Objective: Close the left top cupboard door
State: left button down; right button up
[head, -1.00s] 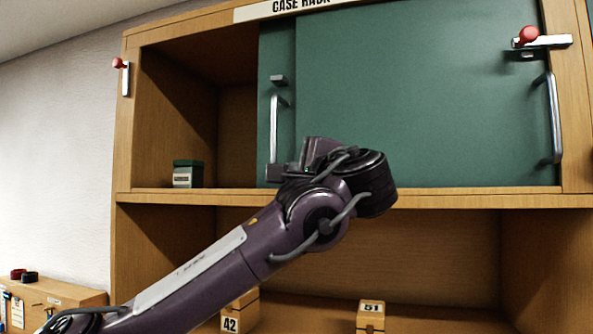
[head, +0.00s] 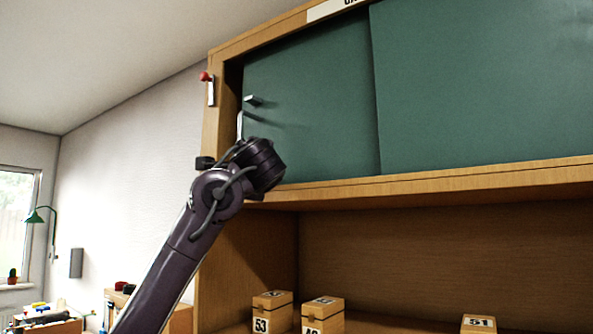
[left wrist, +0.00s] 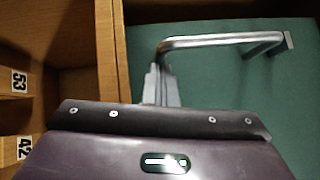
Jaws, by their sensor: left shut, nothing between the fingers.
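The left top cupboard door (head: 310,110) is a green sliding panel. In the head view it covers the left part of the top cupboard, with its left edge close to the left side post; whether it touches is unclear. Its metal handle (head: 240,126) is partly behind my left arm. The handle also shows in the left wrist view (left wrist: 220,40), in front of the green panel. My left gripper (left wrist: 160,85) is shut and empty, its fingers at the near end of the handle bar; contact cannot be told. My right gripper is not in view.
A red-knobbed latch (head: 209,88) sits on the left post. The right green door (head: 480,85) stands beside the left one. Numbered wooden boxes (head: 272,310) are on the shelf below. A green lamp (head: 40,216) and window are far left.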

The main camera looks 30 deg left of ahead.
pick_arm(q)
jog(key=a+p, duration=0.2)
jog(key=a, duration=0.7)
jog(key=shift+a+r, duration=0.15)
jog(key=shift+r, duration=0.05)
